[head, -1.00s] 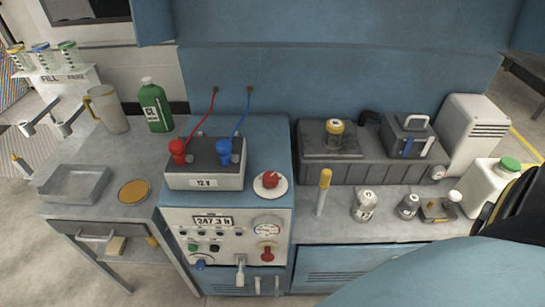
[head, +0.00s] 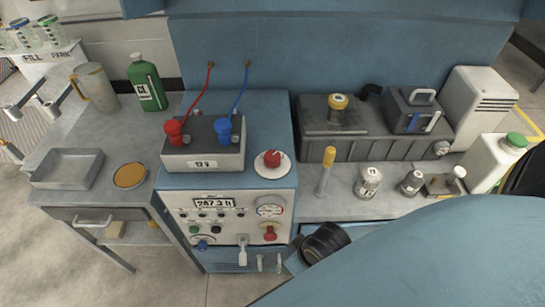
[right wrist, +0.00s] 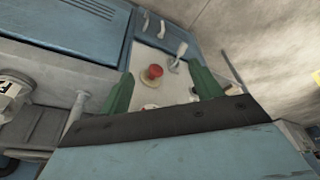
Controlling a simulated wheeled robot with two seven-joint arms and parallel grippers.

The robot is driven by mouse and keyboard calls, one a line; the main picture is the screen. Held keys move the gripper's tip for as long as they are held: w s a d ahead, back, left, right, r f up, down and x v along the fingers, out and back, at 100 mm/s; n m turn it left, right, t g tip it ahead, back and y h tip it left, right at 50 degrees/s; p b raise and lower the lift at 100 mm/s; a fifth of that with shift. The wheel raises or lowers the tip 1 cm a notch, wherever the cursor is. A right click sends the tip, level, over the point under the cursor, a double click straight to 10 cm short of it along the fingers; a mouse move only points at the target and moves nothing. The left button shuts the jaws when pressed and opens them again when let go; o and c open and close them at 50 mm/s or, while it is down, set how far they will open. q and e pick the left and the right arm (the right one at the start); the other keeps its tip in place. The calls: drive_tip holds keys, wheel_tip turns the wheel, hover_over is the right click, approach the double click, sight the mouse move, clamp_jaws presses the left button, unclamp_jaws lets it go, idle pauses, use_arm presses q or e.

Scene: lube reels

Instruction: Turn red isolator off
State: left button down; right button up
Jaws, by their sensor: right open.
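A red knob on a pale base (head: 270,233) sits low on the right of the front panel. It also shows in the right wrist view (right wrist: 155,72). A second red knob (head: 272,159) stands on a round white plate on top of the cabinet; I cannot tell from the view alone which one is the isolator. My right gripper (right wrist: 162,84) is open and empty, its two green fingers spread either side of the panel knob in the picture, apart from it. In the head view my right arm hides its fingers. My left gripper is not in view.
The front panel (head: 183,217) also bears a display, a gauge (head: 270,210), a blue knob (head: 202,245) and levers (head: 242,250) near the red knob. A 12 V battery (head: 203,158) with red and blue clamps stands on top. The counter at right holds several bottles.

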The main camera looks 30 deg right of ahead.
sight(273, 161)
drive_tip(key=w+a+r+m+t+y, duration=0.25)
drive_tip(key=a+r, duration=0.25)
drive_tip(key=r, duration=0.3)
drive_tip(key=w+a+r+m+t+y, duration=0.1)
drive_tip(key=w+a+r+t+y, duration=0.3)
drive_tip(key=r, duration=0.4)
drive_tip(key=w+r+m+t+h, duration=0.1)
drive_tip(key=w+r+m+t, duration=0.85)
drive_tip(key=m, duration=0.75)
drive_tip(key=s+d+f+m+g+h, duration=0.1)
drive_tip(key=d+f+m+g+h, duration=0.9)
drive_tip(key=m, duration=1.4)
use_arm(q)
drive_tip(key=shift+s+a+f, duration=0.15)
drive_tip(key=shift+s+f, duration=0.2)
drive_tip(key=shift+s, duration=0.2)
use_arm(e)
drive_tip(key=w+d+f+h, duration=0.1)
drive_tip(key=w+d+f, duration=0.1)
drive_tip(key=w, duration=0.1)
drive_tip(key=w+d+f+t+h, duration=0.1)
drive_tip(key=w+d+f, duration=0.1)
drive_tip(key=w, duration=0.1)
drive_tip(key=w+d+f+t+h, duration=0.1)
drive_tip(key=w+d+f, duration=0.1)
drive_tip(key=w+d, duration=0.1)
drive_tip(key=shift+w+d+f, duration=0.1)
drive_tip(key=shift+w+f, duration=0.1)
drive_tip(key=shift+f, duration=0.05)
